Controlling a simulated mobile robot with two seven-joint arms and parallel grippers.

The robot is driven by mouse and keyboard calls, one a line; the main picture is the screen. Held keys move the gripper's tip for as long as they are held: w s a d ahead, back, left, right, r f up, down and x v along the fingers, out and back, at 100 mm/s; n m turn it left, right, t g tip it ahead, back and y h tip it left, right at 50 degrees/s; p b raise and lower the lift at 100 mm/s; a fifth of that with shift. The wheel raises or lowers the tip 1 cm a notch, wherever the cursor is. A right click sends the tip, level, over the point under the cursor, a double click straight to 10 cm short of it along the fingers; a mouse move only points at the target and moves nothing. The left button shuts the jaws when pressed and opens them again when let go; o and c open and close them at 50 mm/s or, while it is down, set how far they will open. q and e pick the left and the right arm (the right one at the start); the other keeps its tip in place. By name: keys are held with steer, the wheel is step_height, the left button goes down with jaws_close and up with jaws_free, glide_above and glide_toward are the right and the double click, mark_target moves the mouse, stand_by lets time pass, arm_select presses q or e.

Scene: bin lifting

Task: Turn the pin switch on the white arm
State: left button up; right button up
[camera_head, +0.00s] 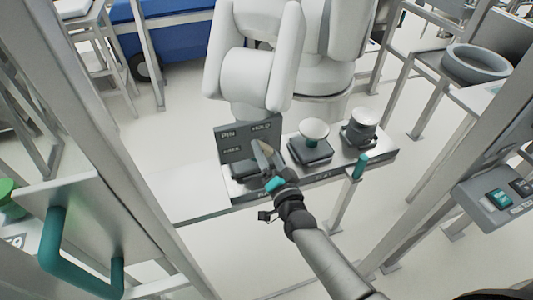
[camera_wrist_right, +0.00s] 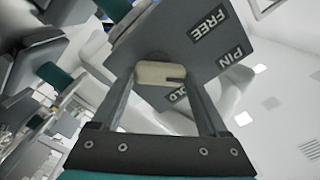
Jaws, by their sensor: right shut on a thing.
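The white arm (camera_head: 255,70) rises at the top centre of the head view. In front of it stands a dark grey switch panel (camera_head: 236,140) with labels PIN, HOLD and a third one; in the right wrist view the panel (camera_wrist_right: 205,28) shows FREE, PIN and part of HOLD. My right gripper (camera_head: 265,158) is at the panel. In the right wrist view its two fingers are shut on the beige switch knob (camera_wrist_right: 158,72), one on each side. The fingers hide most of the knob in the head view. My left gripper is not in view.
Two round-topped knobs, one nearer (camera_head: 314,129) and one farther right (camera_head: 364,118), stand on the same ledge. A teal post (camera_head: 360,166) is at its right front. A button box (camera_head: 498,200) is at right.

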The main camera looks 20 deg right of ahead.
steer(key=m, duration=0.4)
steer(key=shift+d+f+m+b, duration=0.1)
steer(key=shift+m+b, duration=0.2)
steer(key=shift+b, duration=0.1)
steer(key=shift+m+b, duration=0.5)
steer(key=shift+m, duration=1.4)
steer(key=o, duration=1.2)
steer(key=shift+o, duration=0.2)
steer(key=shift+s+d, duration=0.1)
steer(key=s, duration=1.5)
steer(key=shift+d, duration=0.25)
